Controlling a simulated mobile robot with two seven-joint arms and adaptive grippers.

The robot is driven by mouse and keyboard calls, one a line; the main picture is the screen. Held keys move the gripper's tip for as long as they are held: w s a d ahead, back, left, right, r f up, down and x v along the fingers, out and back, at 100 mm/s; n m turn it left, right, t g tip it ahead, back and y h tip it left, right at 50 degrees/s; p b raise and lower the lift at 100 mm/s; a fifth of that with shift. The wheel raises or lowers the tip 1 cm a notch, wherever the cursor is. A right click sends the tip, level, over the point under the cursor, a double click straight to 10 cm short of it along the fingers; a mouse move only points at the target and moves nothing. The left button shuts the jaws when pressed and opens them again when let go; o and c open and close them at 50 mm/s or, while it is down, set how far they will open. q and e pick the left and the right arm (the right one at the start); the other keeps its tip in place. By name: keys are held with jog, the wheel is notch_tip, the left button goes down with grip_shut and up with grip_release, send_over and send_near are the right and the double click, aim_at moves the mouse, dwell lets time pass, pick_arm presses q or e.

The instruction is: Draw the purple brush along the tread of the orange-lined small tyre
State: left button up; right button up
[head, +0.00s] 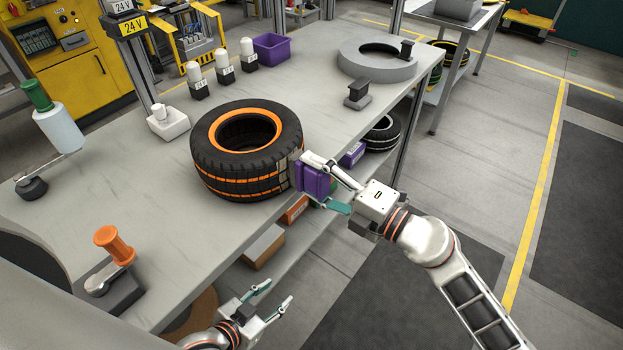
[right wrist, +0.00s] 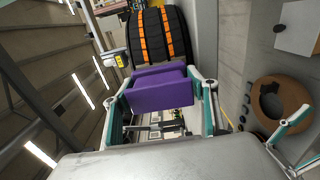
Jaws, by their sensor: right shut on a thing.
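The orange-lined tyre (head: 222,180) lies flat on the table, with an orange ring on top and orange lines round its black tread. My right gripper (head: 335,188) is shut on the purple brush (head: 313,180) at the tyre's right side. The brush's pale face meets the tread in the head view; whether it presses on it I cannot tell. In the right wrist view the brush (right wrist: 160,88) sits between the fingers, with the tread (right wrist: 158,35) just beyond. My left gripper (head: 272,297) is open and empty off the table's front edge.
A grey ring (head: 377,66) and a small dark block (head: 358,95) are at the back right of the table. White-capped bottles (head: 223,62) and a purple bin (head: 271,47) stand behind the tyre. An orange-knobbed tool (head: 114,246) is front left. Bare tabletop (head: 120,190) lies left of the tyre.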

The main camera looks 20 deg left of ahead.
jog(key=shift+s, duration=0.1)
jog(key=shift+s+a+r+p, duration=0.15)
jog(key=shift+s+a+p, duration=0.05)
jog(key=shift+s+p, duration=0.2)
jog(key=shift+s+a+p, duration=0.25)
jog(key=shift+s+p, duration=0.35)
jog(key=shift+s, duration=0.05)
jog(key=shift+w, duration=0.15)
jog(key=shift+w+d+f, duration=0.2)
jog(key=shift+w, duration=0.2)
jog(key=shift+w+d+b, duration=0.2)
jog(key=shift+w+b, duration=0.2)
jog(key=shift+w, duration=0.2)
jog(key=shift+r, duration=0.1)
